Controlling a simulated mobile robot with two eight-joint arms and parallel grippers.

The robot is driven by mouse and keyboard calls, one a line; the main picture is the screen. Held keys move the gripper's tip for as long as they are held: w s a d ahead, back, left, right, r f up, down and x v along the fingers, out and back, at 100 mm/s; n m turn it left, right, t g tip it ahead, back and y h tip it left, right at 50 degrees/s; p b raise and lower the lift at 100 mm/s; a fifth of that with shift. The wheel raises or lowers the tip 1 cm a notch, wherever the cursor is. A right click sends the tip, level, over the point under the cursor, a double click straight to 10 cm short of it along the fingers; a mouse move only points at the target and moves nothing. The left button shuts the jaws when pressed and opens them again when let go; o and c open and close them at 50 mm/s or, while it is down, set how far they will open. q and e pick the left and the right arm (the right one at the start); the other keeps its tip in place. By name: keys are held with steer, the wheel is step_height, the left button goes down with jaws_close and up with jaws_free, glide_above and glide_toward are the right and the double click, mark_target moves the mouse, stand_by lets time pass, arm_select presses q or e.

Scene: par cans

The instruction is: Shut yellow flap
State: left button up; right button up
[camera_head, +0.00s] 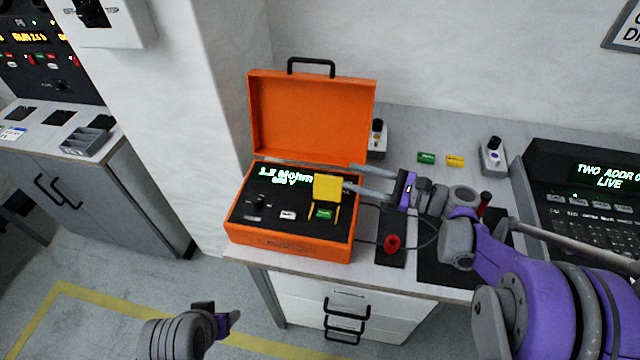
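The yellow flap (327,188) stands raised on the dark panel of an open orange case (290,242). A green button (324,213) shows uncovered in the yellow frame just in front of it. My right gripper (352,178) reaches in from the right with its two grey fingers apart and nothing seen between them. Its lower fingertip is close to the flap's right edge; I cannot tell whether they touch. My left gripper (228,318) is low at the bottom of the view, away from the case, and its fingers do not show clearly.
The case's orange lid (312,118) stands open behind the panel. A red button (392,243) sits on the bench right of the case, beside a dark cable. A black keyboard console (590,200) stands at the far right. The floor at lower left is clear.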

steer(key=a+g, duration=0.1)
steer(key=a, duration=0.2)
steer(key=s+a+n+g+y, duration=0.1)
steer(key=a, duration=0.5)
steer(key=shift+s+r+n+g+y, duration=0.15)
steer(key=shift+r+n+g+y, duration=0.15)
steer(key=shift+r+n+g, duration=0.1)
steer(key=d+t, duration=0.1)
steer(key=d, duration=0.1)
steer(key=w+d+m+t+h, duration=0.1)
steer(key=d, duration=0.5)
steer(key=shift+w+d+f+m+t+h, duration=0.2)
steer(key=shift+w+f+m+t+h, duration=0.1)
steer(key=shift+w+m+t, duration=0.1)
steer(key=shift+s, duration=0.1)
steer(key=shift+s+d, duration=0.1)
steer(key=shift+d, duration=0.1)
steer(key=shift+d+f, duration=0.15)
steer(key=shift+d, duration=0.2)
arm_select(q)
steer(key=shift+w+a+f+b, duration=0.35)
steer(key=shift+a+f, duration=0.25)
steer(key=shift+a, duration=0.15)
arm_select(e)
steer(key=w+d+v, duration=0.1)
steer(key=v, duration=0.9)
steer(key=shift+w, duration=0.3)
